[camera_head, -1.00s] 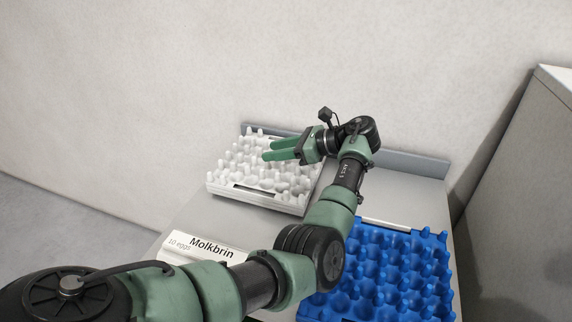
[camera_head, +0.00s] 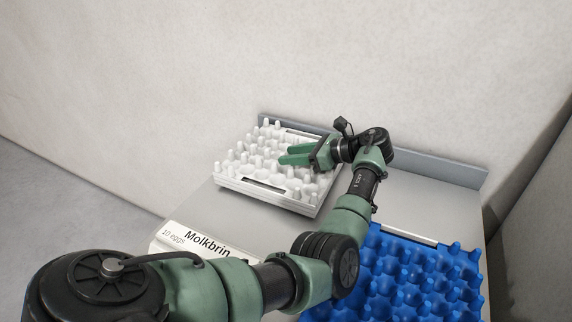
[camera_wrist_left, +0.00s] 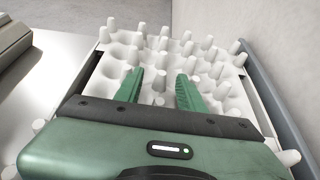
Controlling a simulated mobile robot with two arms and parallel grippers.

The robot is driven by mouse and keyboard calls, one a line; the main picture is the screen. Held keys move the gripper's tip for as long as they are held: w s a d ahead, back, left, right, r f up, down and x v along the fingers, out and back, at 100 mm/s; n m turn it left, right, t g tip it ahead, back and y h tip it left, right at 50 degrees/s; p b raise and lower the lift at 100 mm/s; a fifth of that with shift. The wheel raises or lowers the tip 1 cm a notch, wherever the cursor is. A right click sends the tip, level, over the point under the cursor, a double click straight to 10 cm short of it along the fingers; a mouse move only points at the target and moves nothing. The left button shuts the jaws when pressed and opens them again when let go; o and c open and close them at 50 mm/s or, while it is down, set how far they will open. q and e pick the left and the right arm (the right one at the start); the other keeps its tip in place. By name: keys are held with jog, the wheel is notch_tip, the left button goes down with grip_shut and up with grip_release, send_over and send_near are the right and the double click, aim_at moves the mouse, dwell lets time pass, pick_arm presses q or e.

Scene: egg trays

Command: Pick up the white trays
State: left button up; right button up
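A stack of white egg trays (camera_head: 262,196) sits at the far left of the grey table, against the back ledge. The trays have rows of upright pegs and dark slots in their sides. In the left wrist view the white trays (camera_wrist_left: 118,38) fill the space in front of my gripper. My left gripper (camera_head: 281,156) is over the right part of the trays, its green fingers pointing left. In the left wrist view its two fingers (camera_wrist_left: 160,84) are apart with pegs between and around them. I cannot tell whether they touch the tray. My right gripper is not in view.
Blue egg trays (camera_head: 423,278) lie at the front right of the table. A white carton marked Molkbrin (camera_head: 190,246) is at the front left, partly behind my arm. A low grey ledge (camera_head: 440,170) and a wall bound the back. Bare table (camera_head: 420,200) shows behind the blue trays.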

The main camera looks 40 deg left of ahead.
aim_at(282, 154)
pick_arm(q)
jog(key=x, duration=0.3)
jog(key=shift+w+a+f+p, duration=0.1)
jog(key=shift+a+p, duration=0.2)
jog(key=shift+a, duration=0.1)
jog(key=shift+d, duration=0.1)
grip_shut()
dwell(1.0)
